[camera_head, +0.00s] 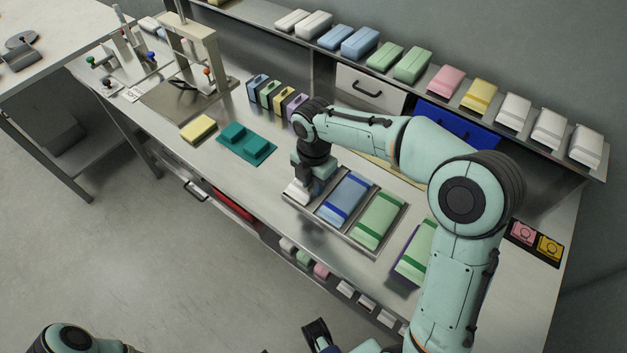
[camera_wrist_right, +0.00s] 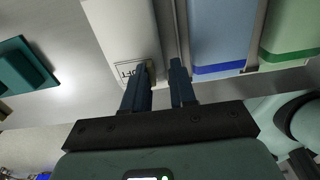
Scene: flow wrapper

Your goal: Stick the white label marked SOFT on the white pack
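The white pack (camera_wrist_right: 118,22) lies in the left compartment of the metal tray (camera_head: 357,252); in the head view my right gripper (camera_head: 303,192) partly covers it. In the right wrist view a white label (camera_wrist_right: 132,74) with a dark frame and print lies on the pack near its end. The print is upside down and partly hidden, so I cannot read it for sure. My right gripper (camera_wrist_right: 161,90) is open with nothing between its fingers. Its left finger overlaps the label's edge; its right finger is beside the pack, near the tray divider. Dark parts at the bottom may be my left gripper (camera_head: 319,336).
A blue pack (camera_head: 345,197) and a green pack (camera_head: 380,219) fill the neighbouring compartments. Teal blocks (camera_head: 246,143) and a yellow block (camera_head: 198,128) lie to the left. A press-like stand (camera_head: 190,62) is farther left. A shelf (camera_head: 440,95) of packs runs behind.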

